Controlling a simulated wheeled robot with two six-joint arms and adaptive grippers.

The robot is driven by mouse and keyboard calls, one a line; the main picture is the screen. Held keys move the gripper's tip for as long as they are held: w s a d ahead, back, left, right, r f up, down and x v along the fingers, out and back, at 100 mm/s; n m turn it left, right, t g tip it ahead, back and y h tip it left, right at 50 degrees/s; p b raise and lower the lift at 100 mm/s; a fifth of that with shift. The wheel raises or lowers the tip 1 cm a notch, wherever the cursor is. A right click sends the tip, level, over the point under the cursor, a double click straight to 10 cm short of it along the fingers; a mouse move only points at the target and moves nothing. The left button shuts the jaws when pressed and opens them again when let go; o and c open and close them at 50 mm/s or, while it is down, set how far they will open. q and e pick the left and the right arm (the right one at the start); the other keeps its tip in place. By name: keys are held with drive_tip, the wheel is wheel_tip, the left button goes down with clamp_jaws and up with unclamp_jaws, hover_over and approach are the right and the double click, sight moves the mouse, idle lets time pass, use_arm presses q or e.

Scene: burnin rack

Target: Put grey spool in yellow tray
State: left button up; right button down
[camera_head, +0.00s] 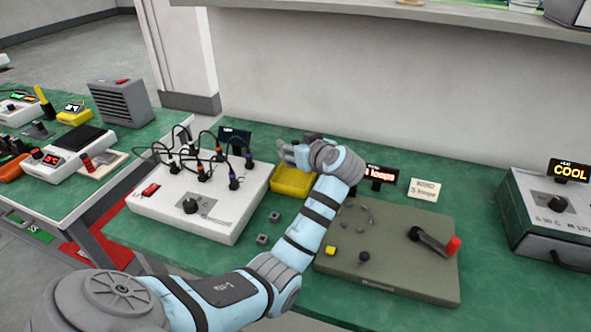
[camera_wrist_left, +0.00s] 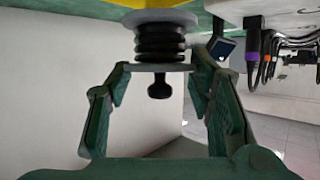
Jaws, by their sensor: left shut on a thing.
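My left gripper (camera_head: 291,153) is at the yellow tray (camera_head: 291,183), over its back part in the head view. In the left wrist view, the gripper (camera_wrist_left: 161,66) is shut on the grey spool (camera_wrist_left: 160,42), which has light grey flanges, a dark ribbed middle and a dark knob. A strip of the yellow tray (camera_wrist_left: 90,3) shows at the top edge of that view, past the spool. The spool cannot be made out in the head view, so the gap between it and the tray is unclear. My right gripper is not in view.
A white box (camera_head: 205,205) with several cabled plugs stands left of the tray. A grey-green panel (camera_head: 400,270) with a red-handled lever lies to the right under my arm. Small grey blocks (camera_head: 262,240) lie in front. A COOL unit (camera_head: 550,215) stands far right.

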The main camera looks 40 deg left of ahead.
use_arm(q)
wheel_tip(320, 180, down, 6)
drive_tip(key=shift+r+b, duration=0.1)
drive_tip(key=shift+b, duration=0.6)
drive_tip(key=o, duration=0.9)
drive_tip(key=shift+c, duration=0.2)
